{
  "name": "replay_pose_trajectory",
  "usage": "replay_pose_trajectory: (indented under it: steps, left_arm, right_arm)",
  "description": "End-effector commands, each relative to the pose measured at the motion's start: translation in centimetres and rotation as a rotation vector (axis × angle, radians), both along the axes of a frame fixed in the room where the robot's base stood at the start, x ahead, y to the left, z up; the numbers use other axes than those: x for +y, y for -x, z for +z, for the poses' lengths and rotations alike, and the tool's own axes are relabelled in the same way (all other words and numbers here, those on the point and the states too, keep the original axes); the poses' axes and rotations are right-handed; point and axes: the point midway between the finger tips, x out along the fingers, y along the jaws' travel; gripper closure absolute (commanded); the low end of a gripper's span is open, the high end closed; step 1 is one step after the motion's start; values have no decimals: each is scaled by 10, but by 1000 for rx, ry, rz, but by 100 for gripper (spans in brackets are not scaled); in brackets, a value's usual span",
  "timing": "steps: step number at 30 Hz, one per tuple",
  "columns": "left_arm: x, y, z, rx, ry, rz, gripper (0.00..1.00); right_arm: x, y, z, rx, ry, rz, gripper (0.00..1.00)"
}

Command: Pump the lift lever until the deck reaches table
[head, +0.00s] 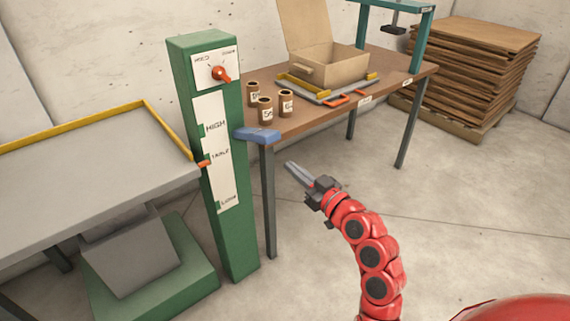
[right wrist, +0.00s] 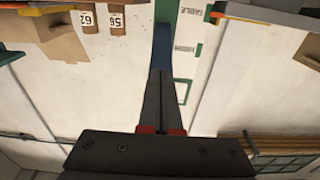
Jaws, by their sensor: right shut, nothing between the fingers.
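The green lift column (head: 228,230) stands upright with a white scale (head: 212,140) marked HIGH, TABLE and LOW. An orange pointer (head: 203,163) at the column's left edge is level with or slightly below the TABLE mark; I cannot tell exactly. The grey deck (head: 90,170), with a yellow rim, is at the left. The blue lift lever (head: 257,135) sticks out to the right of the column; it also shows in the right wrist view (right wrist: 163,48). My right gripper (head: 288,165) is shut and empty, pointing toward the lever, apart from it in the head view. My left gripper is out of view.
A red knob (head: 220,74) is on the column's top panel. The wooden table (head: 330,115) behind holds several brown cans (head: 265,108), an open cardboard box (head: 325,65) and a tray. Stacked brown sheets (head: 475,70) stand at the back right. The floor around my right arm is clear.

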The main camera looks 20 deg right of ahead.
Motion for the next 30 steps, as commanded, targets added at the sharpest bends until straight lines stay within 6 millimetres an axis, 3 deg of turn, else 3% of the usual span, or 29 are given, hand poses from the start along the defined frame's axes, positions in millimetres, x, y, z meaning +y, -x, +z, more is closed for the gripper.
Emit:
replay_pose_trajectory:
  steps: [3, 9, 30]
  left_arm:
    - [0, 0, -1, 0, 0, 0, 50]
    - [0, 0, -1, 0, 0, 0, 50]
    - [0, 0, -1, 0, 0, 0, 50]
  right_arm:
    - [-10, 22, 0, -1, -1, -3, 100]
    - [-17, 44, 0, -1, -3, 0, 100]
    - [-18, 49, 1, -3, 0, 1, 100]
